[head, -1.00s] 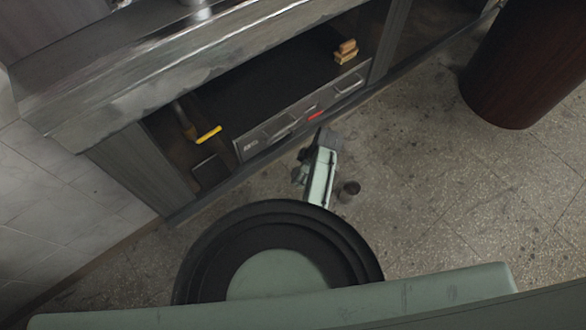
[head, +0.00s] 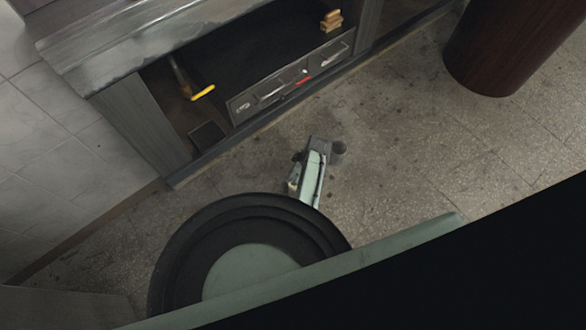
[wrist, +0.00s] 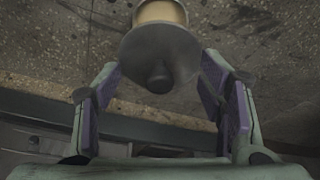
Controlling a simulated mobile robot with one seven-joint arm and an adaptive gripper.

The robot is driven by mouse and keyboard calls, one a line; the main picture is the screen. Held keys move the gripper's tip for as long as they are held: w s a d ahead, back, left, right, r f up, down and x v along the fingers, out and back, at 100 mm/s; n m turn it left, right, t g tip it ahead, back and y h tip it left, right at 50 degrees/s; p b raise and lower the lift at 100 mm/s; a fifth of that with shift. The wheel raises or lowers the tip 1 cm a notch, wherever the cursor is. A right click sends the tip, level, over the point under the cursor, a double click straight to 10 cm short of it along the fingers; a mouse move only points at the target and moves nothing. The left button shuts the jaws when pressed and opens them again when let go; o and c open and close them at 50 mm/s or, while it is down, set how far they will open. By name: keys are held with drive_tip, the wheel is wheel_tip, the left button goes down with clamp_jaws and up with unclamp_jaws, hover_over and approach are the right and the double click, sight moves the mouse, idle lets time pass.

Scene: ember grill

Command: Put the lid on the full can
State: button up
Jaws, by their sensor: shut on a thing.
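In the wrist view a grey round lid (wrist: 150,50) with a dark knob faces me between the purple-padded fingers of my gripper (wrist: 162,78). The fingers are at its edges. A tan cylindrical part (wrist: 162,12) shows just beyond it; I cannot tell whether it belongs to the lid or is a can. In the head view my gripper (head: 317,145) is over the floor in front of the counter, with a small dark round thing (head: 338,147) beside it. I cannot make out the lid there. I cannot identify the full can for certain.
A large dark brown cylinder (head: 505,45) stands at the upper right. The counter's open bay (head: 255,65) holds a yellow-ended tool (head: 202,92) and small wooden blocks (head: 331,20) above a drawer front (head: 270,92). Speckled floor (head: 400,150) to the gripper's right is clear.

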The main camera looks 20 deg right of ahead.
wheel_tip(320, 180, down, 6)
drive_tip(key=b, duration=0.5)
drive_tip(key=shift+f+b, duration=0.25)
drive_tip(key=shift+b, duration=0.1)
drive_tip(key=shift+f, duration=0.1)
idle(1.6)
drive_tip(key=shift+c, duration=0.6)
drive_tip(key=c, duration=0.7)
drive_tip(key=o, duration=1.3)
drive_tip(key=shift+o, duration=0.5)
drive_tip(key=o, duration=0.4)
